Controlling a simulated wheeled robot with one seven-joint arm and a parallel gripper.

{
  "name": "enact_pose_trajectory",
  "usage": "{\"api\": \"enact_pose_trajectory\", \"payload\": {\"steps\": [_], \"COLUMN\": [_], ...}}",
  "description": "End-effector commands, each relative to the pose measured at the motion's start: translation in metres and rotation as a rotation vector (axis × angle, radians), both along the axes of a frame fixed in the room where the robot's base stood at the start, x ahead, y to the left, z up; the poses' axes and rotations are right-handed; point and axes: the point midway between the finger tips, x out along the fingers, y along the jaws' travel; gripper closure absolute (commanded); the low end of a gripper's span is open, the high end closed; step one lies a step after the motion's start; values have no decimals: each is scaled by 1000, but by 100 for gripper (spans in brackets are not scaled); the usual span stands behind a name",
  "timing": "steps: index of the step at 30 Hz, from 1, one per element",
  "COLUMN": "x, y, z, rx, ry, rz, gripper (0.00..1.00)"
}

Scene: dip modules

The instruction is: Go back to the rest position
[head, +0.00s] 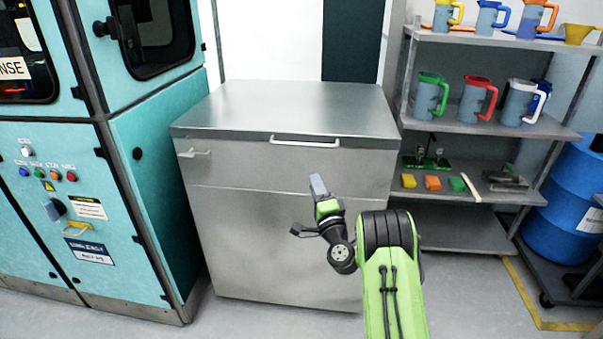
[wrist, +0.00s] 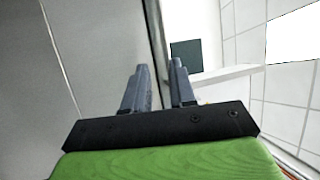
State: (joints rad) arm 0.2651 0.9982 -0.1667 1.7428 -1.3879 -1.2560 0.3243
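My gripper (head: 319,186) is raised in front of the steel cabinet (head: 275,240), with its grey fingers pointing up. In the wrist view the two fingers of my gripper (wrist: 159,64) stand apart with a narrow gap between them. Nothing is held between them. My green arm reaches up from the bottom of the head view, bent at a black joint. No gripper contact with the cabinet can be made out.
A teal machine (head: 150,200) stands at the left. At the right, a shelf rack (head: 470,137) holds several jugs and coloured blocks. A blue barrel (head: 570,200) stands beyond it. The cabinet's top is bare, and grey floor lies around its base.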

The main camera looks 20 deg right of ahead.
Motion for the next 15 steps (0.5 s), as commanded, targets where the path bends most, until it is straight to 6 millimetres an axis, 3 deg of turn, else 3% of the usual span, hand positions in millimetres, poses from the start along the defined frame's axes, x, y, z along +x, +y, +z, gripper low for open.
{"api": "enact_pose_trajectory", "payload": {"steps": [4,8,12,15], "x": [-1,-15,-59,-106], "y": [13,69,129,152], "z": [15,63,96,103], "rx": [-51,-289,-637,-873], "ry": [1,33,136,244], "rz": [35,180,344,432], "gripper": [75,75,75,75]}}
